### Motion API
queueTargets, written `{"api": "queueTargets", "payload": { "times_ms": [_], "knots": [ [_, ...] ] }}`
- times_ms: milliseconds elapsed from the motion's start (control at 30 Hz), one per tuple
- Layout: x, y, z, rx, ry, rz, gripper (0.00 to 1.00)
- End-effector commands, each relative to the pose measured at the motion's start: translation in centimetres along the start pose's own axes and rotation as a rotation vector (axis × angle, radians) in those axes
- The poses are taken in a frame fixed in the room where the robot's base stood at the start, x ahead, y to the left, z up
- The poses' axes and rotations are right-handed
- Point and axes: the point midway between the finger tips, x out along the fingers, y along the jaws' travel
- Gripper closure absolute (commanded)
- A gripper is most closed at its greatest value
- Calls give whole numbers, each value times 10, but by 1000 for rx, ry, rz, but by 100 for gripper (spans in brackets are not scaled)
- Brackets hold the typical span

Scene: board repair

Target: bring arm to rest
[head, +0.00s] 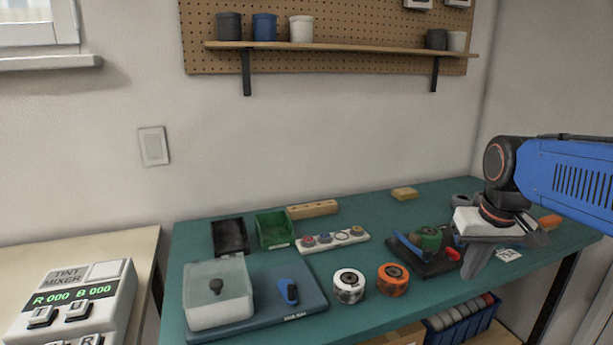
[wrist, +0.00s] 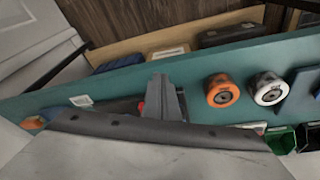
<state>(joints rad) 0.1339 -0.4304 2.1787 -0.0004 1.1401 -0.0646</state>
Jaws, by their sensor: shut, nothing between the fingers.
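My blue arm (head: 568,180) reaches in from the right edge of the head view. My gripper (head: 478,262) hangs from it over the right part of the teal workbench (head: 340,300), pointing down. Its fingers are together with nothing between them. In the wrist view, my gripper (wrist: 165,98) shows as a grey finger shape over the bench. It hides part of the dark fixture (head: 437,262) with a green part and a blue-handled tool on it.
An orange roll (head: 393,279) and a white roll (head: 349,286) stand left of my gripper. A lidded box (head: 217,300), a green bin (head: 273,229) and a black bin (head: 230,237) are further left. A tint mixer (head: 75,300) sits on another table. A shelf (head: 340,48) hangs behind.

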Motion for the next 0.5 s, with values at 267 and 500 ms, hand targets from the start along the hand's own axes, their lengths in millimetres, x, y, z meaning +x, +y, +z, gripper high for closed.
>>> {"api": "queueTargets", "payload": {
  "times_ms": [267,500],
  "knots": [
    [22,-26,83,-37,86,-17,100],
    [46,-37,135,-60,143,-33,100]
  ]
}}
